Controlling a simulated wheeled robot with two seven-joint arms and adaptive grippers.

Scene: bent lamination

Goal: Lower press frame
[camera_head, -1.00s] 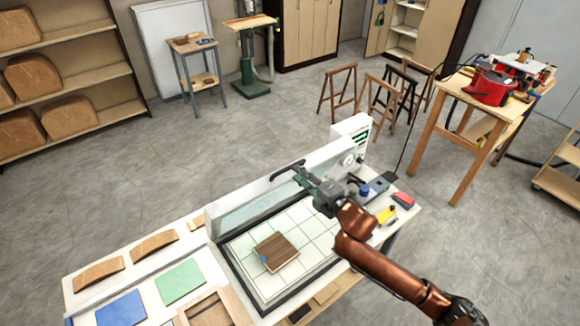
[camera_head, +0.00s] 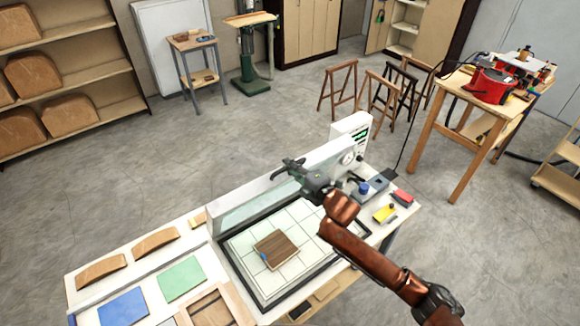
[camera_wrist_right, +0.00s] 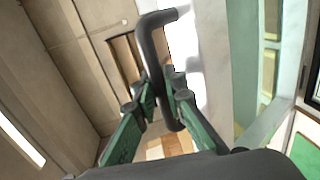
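The press frame (camera_head: 270,190) stands raised along the back of the press, with a pale green translucent sheet (camera_head: 268,206). Its black bent handle (camera_head: 280,174) sticks out at the top edge. My right gripper (camera_head: 293,167) is at this handle. In the right wrist view, the green fingers of my right gripper (camera_wrist_right: 162,90) lie on either side of the handle (camera_wrist_right: 153,50). Whether both fingers press on it is unclear. A brown wood stack (camera_head: 277,249) with a blue mark lies on the white gridded press bed (camera_head: 309,264). My left gripper is out of view.
A control box (camera_head: 350,132) stands at the press's far end. Small blue, red and yellow items (camera_head: 384,213) lie to the right. Curved wood pieces (camera_head: 155,240), a blue sheet (camera_head: 123,307) and a green sheet (camera_head: 181,279) lie at left. Sawhorses and a tool table (camera_head: 465,110) stand behind.

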